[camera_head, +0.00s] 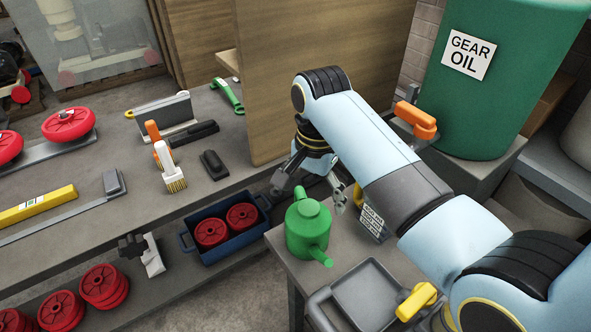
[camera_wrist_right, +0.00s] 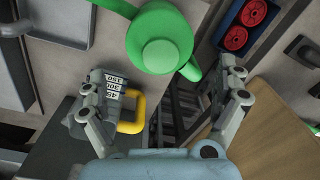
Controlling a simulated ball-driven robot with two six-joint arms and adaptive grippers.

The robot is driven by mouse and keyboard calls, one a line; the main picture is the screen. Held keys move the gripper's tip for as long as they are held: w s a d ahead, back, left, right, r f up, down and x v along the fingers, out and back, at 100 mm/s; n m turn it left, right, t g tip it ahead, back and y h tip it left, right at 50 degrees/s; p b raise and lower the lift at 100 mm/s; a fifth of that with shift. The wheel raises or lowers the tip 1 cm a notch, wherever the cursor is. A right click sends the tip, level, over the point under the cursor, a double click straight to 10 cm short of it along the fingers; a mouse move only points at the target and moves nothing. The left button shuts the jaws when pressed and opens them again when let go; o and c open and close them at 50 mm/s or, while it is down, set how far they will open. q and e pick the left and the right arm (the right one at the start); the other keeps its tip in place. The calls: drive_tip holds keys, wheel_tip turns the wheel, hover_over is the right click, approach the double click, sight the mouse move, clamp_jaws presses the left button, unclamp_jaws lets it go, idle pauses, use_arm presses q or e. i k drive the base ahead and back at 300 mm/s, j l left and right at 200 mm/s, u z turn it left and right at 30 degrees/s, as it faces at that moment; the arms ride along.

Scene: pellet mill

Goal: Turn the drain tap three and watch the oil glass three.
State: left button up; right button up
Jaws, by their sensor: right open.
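My right gripper (camera_head: 308,184) reaches down from the right with its fingers apart and empty, close to the green oil can (camera_head: 308,228). In the right wrist view the open right gripper (camera_wrist_right: 160,98) has the green can (camera_wrist_right: 163,40) beyond its fingertips, apart from them. An orange tap-like handle (camera_head: 415,121) shows in front of the green gear oil drum (camera_head: 500,75). I cannot tell whether it is drain tap three. I cannot make out an oil glass. My left gripper is not in view.
A measure with a yellow handle (camera_wrist_right: 132,115) and number label sits by the left finger. A grey tray (camera_head: 368,292) is on the small table. A blue crate (camera_head: 222,249) holds red rollers. A wooden panel (camera_head: 300,60) stands behind the gripper.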

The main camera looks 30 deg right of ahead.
sight(424, 296)
drive_tip(key=k+j, duration=0.65)
drive_tip(key=k, duration=0.25)
